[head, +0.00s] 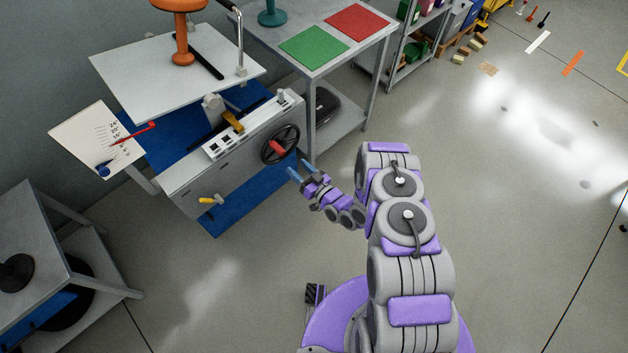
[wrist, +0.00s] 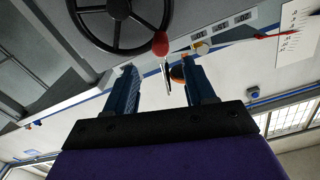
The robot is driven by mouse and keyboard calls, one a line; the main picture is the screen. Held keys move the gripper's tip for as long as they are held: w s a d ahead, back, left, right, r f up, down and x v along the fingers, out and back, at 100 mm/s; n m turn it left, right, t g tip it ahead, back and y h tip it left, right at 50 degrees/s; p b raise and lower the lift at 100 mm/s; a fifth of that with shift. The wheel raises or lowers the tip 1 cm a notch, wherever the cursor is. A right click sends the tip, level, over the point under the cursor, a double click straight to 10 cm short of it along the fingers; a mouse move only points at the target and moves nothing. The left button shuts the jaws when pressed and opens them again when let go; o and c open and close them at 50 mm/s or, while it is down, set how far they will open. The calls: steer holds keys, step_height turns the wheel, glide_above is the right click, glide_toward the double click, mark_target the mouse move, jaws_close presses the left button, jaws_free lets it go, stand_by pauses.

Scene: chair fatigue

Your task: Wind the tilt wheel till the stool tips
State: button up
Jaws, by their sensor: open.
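The tilt wheel (head: 280,144) is a black spoked handwheel with a red knob (head: 277,147), on the right end of the grey machine. An orange stool (head: 183,40) stands upright on the white tilting plate (head: 170,75), which looks slightly sloped. My gripper (head: 301,171) is open just right of and below the wheel, apart from it. Nothing is between the fingertips that I can see as gripped.
An angle board (head: 98,142) with a red pointer (head: 135,133) stands at the left. A yellow-handled lever (head: 211,200) sticks out of the machine's front. A table with green (head: 314,46) and red (head: 356,21) mats stands behind. A grey bench (head: 40,225) is at lower left.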

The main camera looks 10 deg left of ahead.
steer(key=p+v, duration=0.1)
steer(key=v, duration=0.7)
steer(key=shift+p, duration=0.35)
